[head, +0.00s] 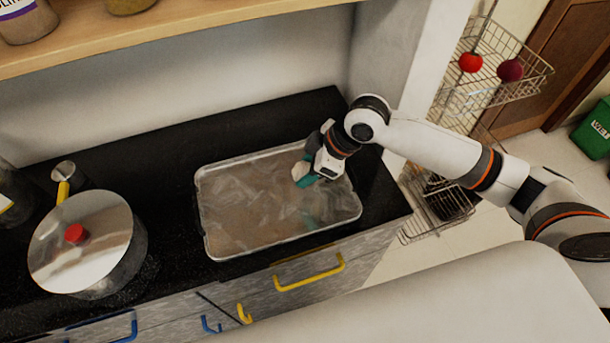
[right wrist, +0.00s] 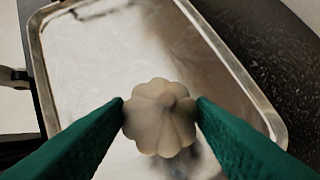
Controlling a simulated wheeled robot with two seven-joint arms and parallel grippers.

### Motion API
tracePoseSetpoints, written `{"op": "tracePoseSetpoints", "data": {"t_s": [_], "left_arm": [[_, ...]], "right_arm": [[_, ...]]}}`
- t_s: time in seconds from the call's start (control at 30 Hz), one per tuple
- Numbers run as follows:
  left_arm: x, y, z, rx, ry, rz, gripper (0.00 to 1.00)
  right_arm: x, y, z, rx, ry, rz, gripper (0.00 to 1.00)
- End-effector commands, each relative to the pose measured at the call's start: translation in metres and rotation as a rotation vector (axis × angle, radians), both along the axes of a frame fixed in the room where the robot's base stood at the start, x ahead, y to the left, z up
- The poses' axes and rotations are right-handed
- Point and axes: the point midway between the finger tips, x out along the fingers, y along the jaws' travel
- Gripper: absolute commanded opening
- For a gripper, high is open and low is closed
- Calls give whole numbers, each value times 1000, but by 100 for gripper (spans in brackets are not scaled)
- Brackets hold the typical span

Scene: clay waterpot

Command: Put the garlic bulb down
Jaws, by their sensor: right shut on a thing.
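The garlic bulb (right wrist: 160,117) is pale and ribbed, with a short stem at its centre. My right gripper (head: 304,177) is shut on it, with one green finger on each side in the right wrist view (right wrist: 160,112). In the head view the garlic bulb (head: 299,171) shows as a small pale shape at the fingertips, over the right part of a metal tray (head: 228,252). The tray's rim also shows in the right wrist view (right wrist: 232,62). I cannot tell whether the bulb touches the tray. My left gripper is not in view.
The tray lies on a black countertop (head: 165,170) and looks otherwise empty. A lidded pot (head: 100,245) with a red knob stands at the left. A wooden shelf (head: 150,38) runs above the back. A wire basket (head: 520,85) hangs at the right.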

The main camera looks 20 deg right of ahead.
Motion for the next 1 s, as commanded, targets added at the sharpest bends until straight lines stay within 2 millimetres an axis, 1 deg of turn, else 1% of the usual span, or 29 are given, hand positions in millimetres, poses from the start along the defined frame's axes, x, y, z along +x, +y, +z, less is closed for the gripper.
{"op": "tracePoseSetpoints", "data": {"t_s": [0.13, 0.3, 0.67, 0.7, 0.77, 0.8, 0.83, 1.0], "left_arm": [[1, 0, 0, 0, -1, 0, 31], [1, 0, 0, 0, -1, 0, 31], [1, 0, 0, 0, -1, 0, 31], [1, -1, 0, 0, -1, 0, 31], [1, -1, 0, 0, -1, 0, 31], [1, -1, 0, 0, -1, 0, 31], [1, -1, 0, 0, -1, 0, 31], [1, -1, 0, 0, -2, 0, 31]], "right_arm": [[0, 0, -14, -1, 2, 0, 28], [-1, 0, -37, -1, 2, 1, 28], [0, 0, -41, 0, 0, 1, 28], [0, 0, -42, -1, -1, 0, 53], [0, 0, -41, -1, -1, 0, 63], [0, 0, -41, -1, -1, 0, 69], [0, 0, -41, -1, -1, 0, 72], [0, 0, -41, 0, 0, 1, 72]]}}
